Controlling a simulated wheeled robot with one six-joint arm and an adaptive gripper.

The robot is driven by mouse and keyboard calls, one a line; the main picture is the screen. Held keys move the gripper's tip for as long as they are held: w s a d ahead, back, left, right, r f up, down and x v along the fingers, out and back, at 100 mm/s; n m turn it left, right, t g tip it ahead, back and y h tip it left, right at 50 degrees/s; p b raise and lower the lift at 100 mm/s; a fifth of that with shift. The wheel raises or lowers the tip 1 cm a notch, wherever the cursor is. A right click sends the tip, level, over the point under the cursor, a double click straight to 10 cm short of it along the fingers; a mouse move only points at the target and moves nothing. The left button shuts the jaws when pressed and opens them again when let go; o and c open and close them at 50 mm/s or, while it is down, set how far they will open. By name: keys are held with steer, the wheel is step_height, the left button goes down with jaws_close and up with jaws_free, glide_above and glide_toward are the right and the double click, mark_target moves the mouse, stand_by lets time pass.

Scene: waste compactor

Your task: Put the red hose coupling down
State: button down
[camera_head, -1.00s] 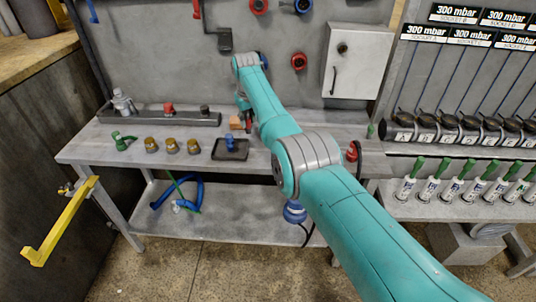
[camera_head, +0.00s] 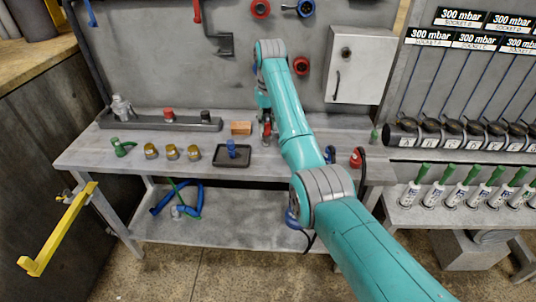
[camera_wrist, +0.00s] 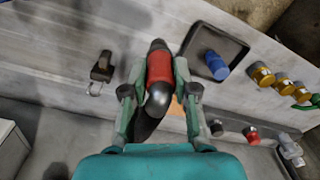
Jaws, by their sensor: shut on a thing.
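The red hose coupling (camera_wrist: 159,68) is between my gripper's fingers in the wrist view, with dark ends and a curved black part beneath it. My gripper (camera_wrist: 158,82) is shut on it. In the head view my gripper (camera_head: 265,122) is over the back part of the grey bench (camera_head: 290,150), with a little of the red coupling (camera_head: 267,131) showing. I cannot tell whether the coupling touches the bench.
A black tray (camera_head: 219,160) with a blue coupling (camera_head: 231,147) lies left of my gripper. An orange-brown block (camera_head: 241,128) is close beside it. Several brass fittings (camera_head: 172,152) stand farther left. A dark clip-like part (camera_wrist: 101,68) lies nearby. Bare bench shows around it.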

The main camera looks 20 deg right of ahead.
mark_target(268, 142)
step_height(268, 142, down, 9)
steer(key=shift+f, duration=0.1)
steer(key=c, duration=0.9)
jaws_free()
step_height(268, 142, up, 11)
steer(key=shift+d+f, duration=0.15)
steer(key=shift+r, duration=0.65)
